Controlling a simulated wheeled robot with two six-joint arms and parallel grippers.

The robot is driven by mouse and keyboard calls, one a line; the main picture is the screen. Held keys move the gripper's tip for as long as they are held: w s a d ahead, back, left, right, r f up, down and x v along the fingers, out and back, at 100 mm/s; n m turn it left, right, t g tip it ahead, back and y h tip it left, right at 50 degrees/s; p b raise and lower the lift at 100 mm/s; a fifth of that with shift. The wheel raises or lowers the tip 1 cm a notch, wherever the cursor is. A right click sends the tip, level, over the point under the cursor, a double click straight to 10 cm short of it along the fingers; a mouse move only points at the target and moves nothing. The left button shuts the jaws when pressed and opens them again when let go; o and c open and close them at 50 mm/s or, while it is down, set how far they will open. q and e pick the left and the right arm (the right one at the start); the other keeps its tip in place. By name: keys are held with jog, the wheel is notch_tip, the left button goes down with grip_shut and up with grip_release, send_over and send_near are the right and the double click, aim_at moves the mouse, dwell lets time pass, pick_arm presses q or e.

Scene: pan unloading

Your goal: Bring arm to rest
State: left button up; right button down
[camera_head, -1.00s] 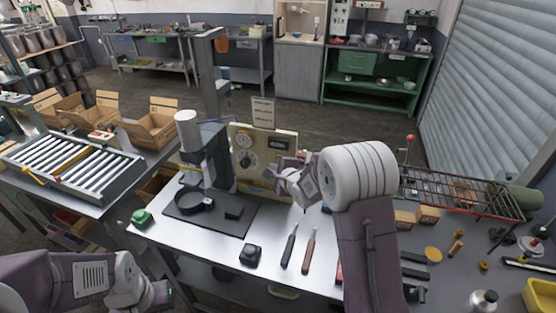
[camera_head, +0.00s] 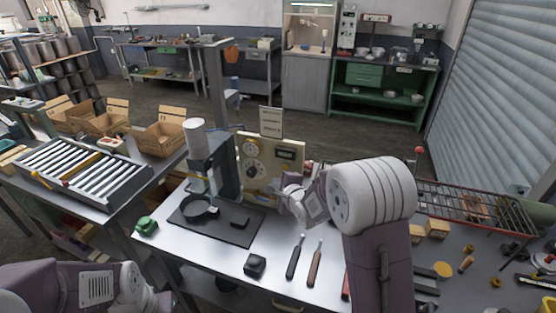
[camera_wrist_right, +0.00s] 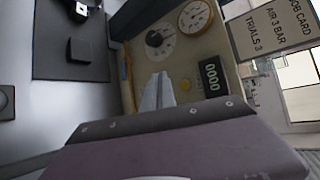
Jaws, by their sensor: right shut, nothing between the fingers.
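My right arm (camera_head: 372,195) reaches over the bench from the right, its wrist bent left in front of the cream gauge panel (camera_head: 252,186). My right gripper (camera_wrist_right: 157,92) is shut and empty in the right wrist view, its pale fingers in front of the panel. I cannot tell whether it touches the panel. In the head view the wrist mostly hides the fingers. My left arm (camera_head: 95,285) lies at the bottom left; its gripper is out of view.
A press with a white cylinder (camera_head: 197,137) stands left of the panel on a dark mat (camera_head: 235,232), with a round black dish (camera_head: 199,208). A black block (camera_head: 255,264) and two handled tools (camera_head: 314,264) lie in front. A wire rack (camera_head: 475,208) is at right.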

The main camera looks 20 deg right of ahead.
jog(key=s+r, duration=0.3)
jog(key=s+f+n+g, duration=0.4)
jog(key=s+n, duration=0.2)
jog(key=s, duration=0.3)
jog(key=s+f+n+g, duration=0.4)
jog(key=s+n, duration=0.3)
jog(key=s, duration=0.2)
jog(key=s+f+n+g+h, duration=0.1)
jog(key=s+f+n+g, duration=0.3)
jog(key=s+n, duration=0.3)
jog(key=shift+s+d+f, duration=0.4)
jog(key=shift+s, duration=0.8)
